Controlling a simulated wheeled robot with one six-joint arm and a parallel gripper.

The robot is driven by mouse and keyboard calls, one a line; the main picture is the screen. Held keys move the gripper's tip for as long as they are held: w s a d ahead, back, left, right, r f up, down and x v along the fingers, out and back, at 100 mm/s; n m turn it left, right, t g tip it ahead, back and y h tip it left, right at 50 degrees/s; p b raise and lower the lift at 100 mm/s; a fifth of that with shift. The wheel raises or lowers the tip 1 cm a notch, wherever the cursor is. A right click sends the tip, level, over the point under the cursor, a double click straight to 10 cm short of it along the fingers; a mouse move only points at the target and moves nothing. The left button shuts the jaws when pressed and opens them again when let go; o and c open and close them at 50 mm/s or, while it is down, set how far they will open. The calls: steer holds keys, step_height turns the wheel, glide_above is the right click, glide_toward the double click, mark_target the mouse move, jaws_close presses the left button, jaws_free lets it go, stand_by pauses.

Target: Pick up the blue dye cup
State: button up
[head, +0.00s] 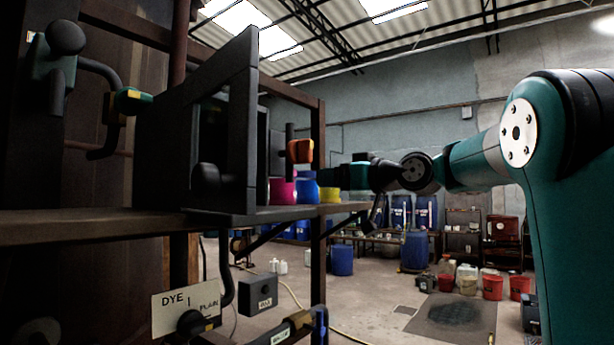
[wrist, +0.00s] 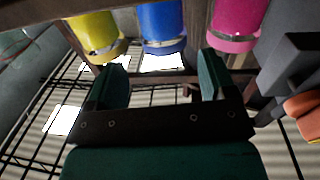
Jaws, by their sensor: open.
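The blue dye cup (head: 307,189) stands upright on the shelf in the head view, between a pink cup (head: 283,192) and a yellow cup (head: 329,195). In the wrist view, which looks upside down, the blue cup (wrist: 162,28) is straight ahead, centred between my two green fingers. My gripper (wrist: 163,62) is open and empty, with its fingertips just short of the blue cup. In the head view my gripper (head: 334,177) reaches in from the right at about cup height; its fingers are small and dark there. I cannot tell whether they touch anything.
The pink cup (wrist: 238,22) and yellow cup (wrist: 95,35) stand close on either side of the blue one. A dark open panel (head: 238,120) and an orange knob (head: 299,151) are near the cups. The shelf (head: 110,225) edge runs in front.

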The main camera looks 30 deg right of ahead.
mark_target(308, 178)
steer(key=p+x, duration=0.1)
steer(key=x, duration=0.2)
steer(key=p+x, duration=0.2)
steer(key=x, duration=0.1)
steer(key=p+x, duration=0.2)
steer(key=shift+s+a+r, duration=0.15)
steer(key=shift+a+r, duration=0.05)
steer(key=shift+r, duration=0.1)
steer(key=shift+w+f, duration=0.2)
steer(key=shift+w, duration=0.05)
steer(key=c, duration=0.8)
